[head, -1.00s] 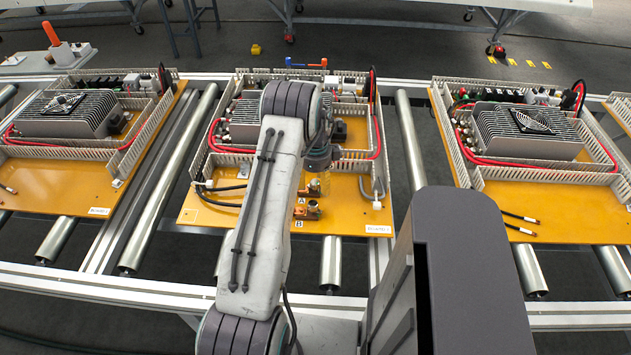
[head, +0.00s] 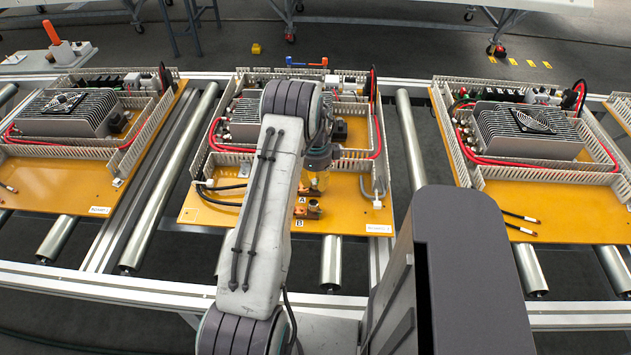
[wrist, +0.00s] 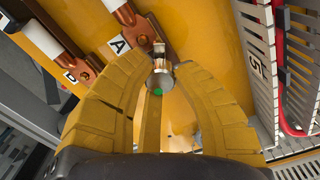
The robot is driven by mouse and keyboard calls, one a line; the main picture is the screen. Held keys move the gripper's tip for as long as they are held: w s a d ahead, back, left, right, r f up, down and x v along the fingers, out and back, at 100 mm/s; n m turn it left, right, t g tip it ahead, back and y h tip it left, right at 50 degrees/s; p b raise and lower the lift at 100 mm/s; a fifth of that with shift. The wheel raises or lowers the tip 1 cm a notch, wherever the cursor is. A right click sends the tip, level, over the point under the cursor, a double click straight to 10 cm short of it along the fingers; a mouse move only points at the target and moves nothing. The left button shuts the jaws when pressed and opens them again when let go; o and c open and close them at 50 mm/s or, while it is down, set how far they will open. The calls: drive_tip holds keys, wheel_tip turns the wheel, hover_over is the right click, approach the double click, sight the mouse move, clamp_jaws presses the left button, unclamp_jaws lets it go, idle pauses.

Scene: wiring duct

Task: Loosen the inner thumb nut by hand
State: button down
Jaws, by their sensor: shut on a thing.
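My gripper (wrist: 161,72) is shut on a small silvery thumb nut (wrist: 161,77) in the wrist view, its yellow fingers meeting around it. The nut sits by the label A (wrist: 117,44), near a copper lug with a white sleeve (wrist: 146,31). A metal stud end (wrist: 159,47) shows just beyond the nut. A second copper lug (wrist: 84,69) lies to the left, by another label, clear of the fingers. In the head view my gripper (head: 317,186) is over the orange board (head: 350,211), just behind label A; the nut is hidden there.
Slotted duct walls (wrist: 259,55) and a red cable (wrist: 281,75) stand close to the right of the fingers in the wrist view. A finned heat sink (head: 243,122) is behind my arm. Similar boards lie on the rollers at left and right.

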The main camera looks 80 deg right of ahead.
drive_tip(key=n+b, duration=0.2)
drive_tip(key=n, duration=0.3)
drive_tip(key=shift+f, duration=0.15)
drive_tip(key=n+b, duration=0.1)
drive_tip(key=n, duration=0.4)
drive_tip(key=shift+s+n, duration=0.1)
drive_tip(key=shift+n, duration=0.3)
drive_tip(key=c, duration=1.1)
unclamp_jaws()
drive_tip(key=shift+c, duration=0.2)
